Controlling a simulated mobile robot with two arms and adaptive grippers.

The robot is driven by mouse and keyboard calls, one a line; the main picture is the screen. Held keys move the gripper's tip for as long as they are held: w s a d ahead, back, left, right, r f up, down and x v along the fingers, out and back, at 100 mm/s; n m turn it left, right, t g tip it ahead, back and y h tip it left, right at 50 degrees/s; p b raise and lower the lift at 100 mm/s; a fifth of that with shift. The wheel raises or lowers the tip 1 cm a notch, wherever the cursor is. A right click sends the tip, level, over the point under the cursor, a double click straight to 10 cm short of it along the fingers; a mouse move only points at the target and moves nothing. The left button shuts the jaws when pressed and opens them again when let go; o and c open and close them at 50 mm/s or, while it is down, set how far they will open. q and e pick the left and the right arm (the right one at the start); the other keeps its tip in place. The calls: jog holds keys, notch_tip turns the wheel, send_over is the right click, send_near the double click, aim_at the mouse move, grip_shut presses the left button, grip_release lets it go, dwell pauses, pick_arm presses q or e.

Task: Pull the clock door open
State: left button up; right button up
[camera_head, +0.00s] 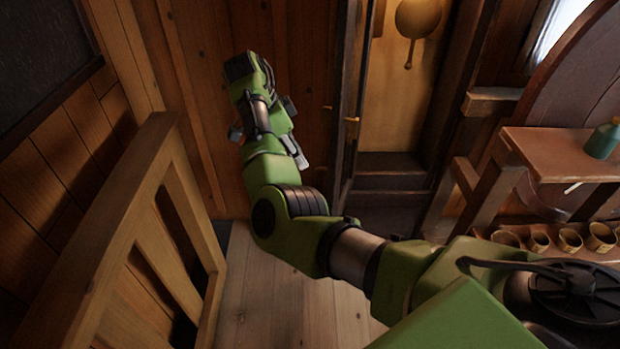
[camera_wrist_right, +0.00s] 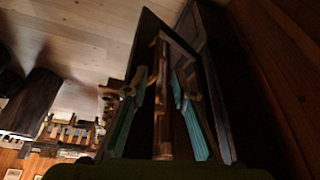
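The tall clock stands at the top middle of the head view. Its dark door (camera_head: 347,100) shows nearly edge-on and stands open, left of the lit inside of the case. A small brass catch or knob (camera_head: 352,120) is on it. My right gripper (camera_head: 298,152) is left of the door, its fingers mostly hidden behind my green wrist. In the right wrist view its teal fingers (camera_wrist_right: 163,95) are spread, one on each side of a brown upright strip, with gaps visible. The dark door panel (camera_wrist_right: 185,60) lies behind them. I cannot tell if they touch the door. My left gripper is out of view.
A brass pendulum (camera_head: 418,18) hangs in the clock case. A wooden railing (camera_head: 120,240) stands at the left. At the right is a wooden bench (camera_head: 560,150) with a teal bottle (camera_head: 604,139) and several cups below. Plank floor (camera_head: 260,290) is clear below my arm.

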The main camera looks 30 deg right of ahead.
aim_at(316, 195)
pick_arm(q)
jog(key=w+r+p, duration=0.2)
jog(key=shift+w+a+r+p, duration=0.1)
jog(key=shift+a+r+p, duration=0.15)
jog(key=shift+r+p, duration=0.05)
pick_arm(e)
jog(key=shift+m, duration=0.4)
jog(key=x, duration=1.2)
jog(key=shift+s+d+r, duration=0.1)
jog(key=shift+s+d, duration=0.05)
jog(key=shift+s, duration=0.15)
grip_shut()
